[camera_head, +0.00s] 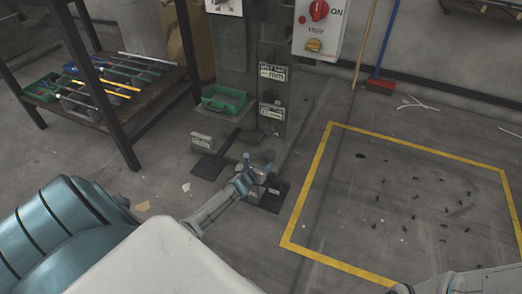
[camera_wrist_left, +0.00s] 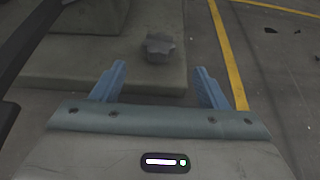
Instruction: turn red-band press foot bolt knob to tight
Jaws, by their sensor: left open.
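The foot bolt knob (camera_wrist_left: 158,46) is a dark grey, lobed knob standing on the flat base of the press in the left wrist view. My left gripper (camera_wrist_left: 161,84) is open, its two blue fingers apart and empty, with the knob beyond the tips and roughly centred between them. In the head view my left gripper (camera_head: 260,163) is low at the foot of the press column (camera_head: 272,95); I cannot make out the knob there. No red band can be made out on this press. My right gripper does not show; only part of my right arm is at the bottom right.
A green bin (camera_head: 223,99) sits on the press's side shelf. Black pads (camera_head: 208,167) lie on the floor by the base. A dark-framed rack (camera_head: 130,95) stands left. The yellow-outlined floor area (camera_head: 400,205) on the right holds only small scattered bits.

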